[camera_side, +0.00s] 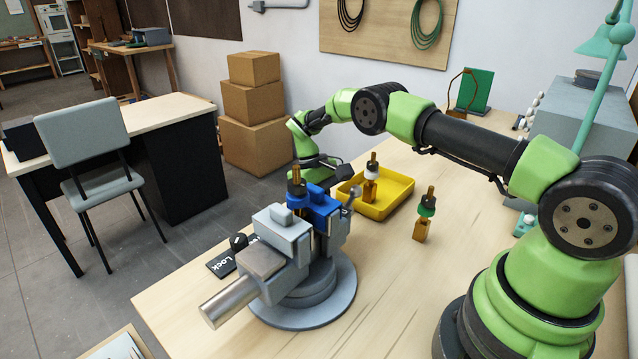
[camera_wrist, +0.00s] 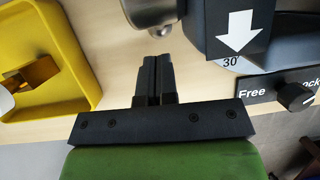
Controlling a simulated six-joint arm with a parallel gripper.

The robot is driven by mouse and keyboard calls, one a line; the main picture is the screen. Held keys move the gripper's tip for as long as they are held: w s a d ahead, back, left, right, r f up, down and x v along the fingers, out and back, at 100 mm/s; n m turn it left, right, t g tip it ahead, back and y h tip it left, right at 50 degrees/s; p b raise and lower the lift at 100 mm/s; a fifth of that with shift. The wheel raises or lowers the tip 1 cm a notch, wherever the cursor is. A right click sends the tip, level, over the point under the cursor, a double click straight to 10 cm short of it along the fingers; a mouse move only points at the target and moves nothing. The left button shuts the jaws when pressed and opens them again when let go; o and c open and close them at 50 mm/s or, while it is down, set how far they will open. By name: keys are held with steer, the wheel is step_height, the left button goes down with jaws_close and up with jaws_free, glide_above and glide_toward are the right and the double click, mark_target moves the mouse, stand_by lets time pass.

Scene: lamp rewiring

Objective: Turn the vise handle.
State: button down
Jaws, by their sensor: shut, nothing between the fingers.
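The grey vise (camera_side: 290,240) stands on a round base on the bench, with blue jaws (camera_side: 322,205) at the top. A lamp socket with a brass tip (camera_side: 297,185) stands upright at the jaws. A small grey metal lever with a rounded end (camera_side: 351,196) sticks out on the vise's right side; a rounded grey metal end also shows at the top of the wrist view (camera_wrist: 152,14). I cannot tell for sure which part is the handle. My gripper (camera_wrist: 153,60) is shut and empty, its tips just short of that metal end. In the side view its fingertips are hard to make out.
A Free/Lock plate with a black knob (camera_wrist: 293,95) lies by the vise base, near a 30-degree mark and white arrow (camera_wrist: 238,34). A yellow tray (camera_side: 400,188) holds one socket. Another socket (camera_side: 424,218) stands on the bench.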

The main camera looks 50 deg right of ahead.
steer(key=s+a+r+v, duration=0.1)
steer(key=s+v, duration=0.1)
steer(key=v, duration=0.8)
steer(key=s+d+r+n+t+h, duration=0.1)
steer(key=d+r+n+t+h, duration=0.25)
steer(key=d, duration=0.65)
steer(key=s+d+r+n+t+h, duration=0.15)
steer(key=d+h, duration=0.25)
steer(key=d, duration=0.6)
steer(key=s+d+r+n+t+h, duration=0.1)
steer(key=d+r+n+t+h, duration=0.25)
steer(key=d, duration=0.55)
steer(key=s+a+f+n+y, duration=0.1)
steer(key=s+a+n+y, duration=0.4)
steer(key=s+a+y, duration=0.5)
steer(key=s+a+f+n+y, duration=0.2)
steer(key=s+a+n+y, duration=0.45)
steer(key=a, duration=0.65)
steer(key=w+a+f+m, duration=0.1)
steer(key=w+a+f, duration=0.4)
steer(key=w+f, duration=0.1)
steer(key=shift+w+f+t, duration=0.3)
steer(key=shift+w+t, duration=0.05)
steer(key=shift+w, duration=0.1)
steer(key=shift+w+r+g, duration=0.3)
steer(key=shift+w+g, duration=0.1)
steer(key=shift+g, duration=0.1)
